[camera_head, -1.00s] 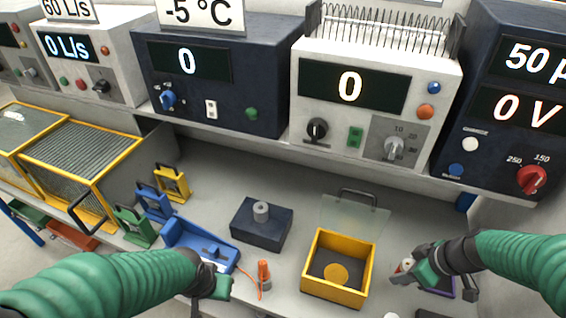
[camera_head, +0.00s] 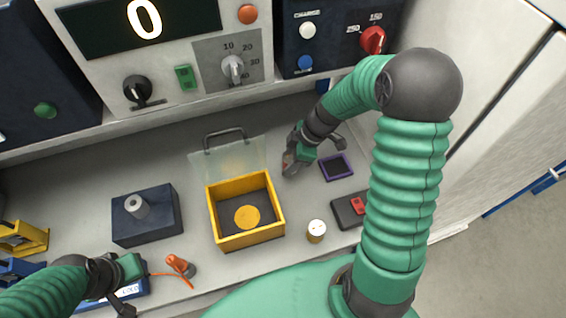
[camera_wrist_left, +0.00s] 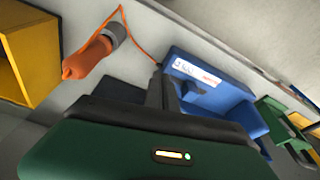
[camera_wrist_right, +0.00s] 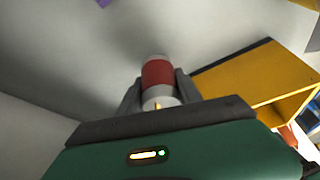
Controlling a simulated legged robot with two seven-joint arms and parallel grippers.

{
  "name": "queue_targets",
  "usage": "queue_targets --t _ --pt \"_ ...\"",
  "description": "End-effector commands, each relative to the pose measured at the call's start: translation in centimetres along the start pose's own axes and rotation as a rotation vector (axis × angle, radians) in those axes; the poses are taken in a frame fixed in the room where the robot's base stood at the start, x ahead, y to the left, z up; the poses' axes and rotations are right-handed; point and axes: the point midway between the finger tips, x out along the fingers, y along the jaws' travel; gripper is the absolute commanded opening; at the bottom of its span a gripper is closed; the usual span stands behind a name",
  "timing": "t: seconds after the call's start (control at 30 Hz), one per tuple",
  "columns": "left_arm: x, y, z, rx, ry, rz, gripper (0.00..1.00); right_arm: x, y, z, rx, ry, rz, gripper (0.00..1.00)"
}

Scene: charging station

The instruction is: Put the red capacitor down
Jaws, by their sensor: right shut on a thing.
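The red capacitor is a small white cylinder with a red band. In the right wrist view the red capacitor (camera_wrist_right: 158,78) sits between the two fingertips of my right gripper (camera_wrist_right: 158,92). In the head view my right gripper (camera_head: 290,163) is low over the bench, right of the yellow box and left of the purple-edged pad (camera_head: 336,167). The capacitor is mostly hidden there, and I cannot tell if it touches the bench. My left gripper (camera_head: 132,281) is over the blue tray at lower left. Its fingers look closed and empty in the left wrist view (camera_wrist_left: 163,90).
An open yellow box (camera_head: 262,236) with a raised clear lid stands mid-bench. A dark block (camera_head: 148,225), an orange tool (camera_head: 179,265), a white-topped cylinder (camera_head: 316,231) and a black case with a red switch (camera_head: 347,212) lie around. Instrument panels line the back.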

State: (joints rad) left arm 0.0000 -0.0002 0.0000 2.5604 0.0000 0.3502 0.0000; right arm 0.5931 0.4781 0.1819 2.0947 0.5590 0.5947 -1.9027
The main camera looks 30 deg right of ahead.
Motion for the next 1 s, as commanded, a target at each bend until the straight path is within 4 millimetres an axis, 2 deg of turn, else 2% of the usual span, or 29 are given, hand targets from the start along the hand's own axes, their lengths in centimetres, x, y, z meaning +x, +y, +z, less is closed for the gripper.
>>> queue_targets --t 0.2,0.47,0.5,0.6,0.63,0.9,1.0 --pt "0.4 0.0 0.1 0.000 0.000 0.000 0.00 3.2 -0.1 1.4 0.002 0.000 0.000 0.00" --pt "0.5 0.0 0.1 0.000 0.000 0.000 0.00 3.4 -0.1 1.4 0.001 0.000 0.001 0.00" --pt "0.4 0.0 0.1 0.000 0.000 0.000 0.00 3.3 -0.1 1.4 0.001 0.000 0.001 0.46" --pt "0.4 0.0 0.1 0.000 0.000 0.000 0.00 3.3 -0.1 1.4 0.001 0.000 0.001 0.59" --pt "0.4 0.0 0.1 0.000 0.000 0.000 0.00 3.3 -0.1 1.4 0.001 0.000 0.001 0.63" --pt "0.3 0.0 0.1 0.000 0.000 0.000 0.00 3.2 -0.1 1.4 0.001 0.000 0.001 0.63" --pt "0.2 0.0 0.0 0.000 0.000 0.000 0.00 2.5 0.1 1.3 0.000 0.000 0.004 0.63"
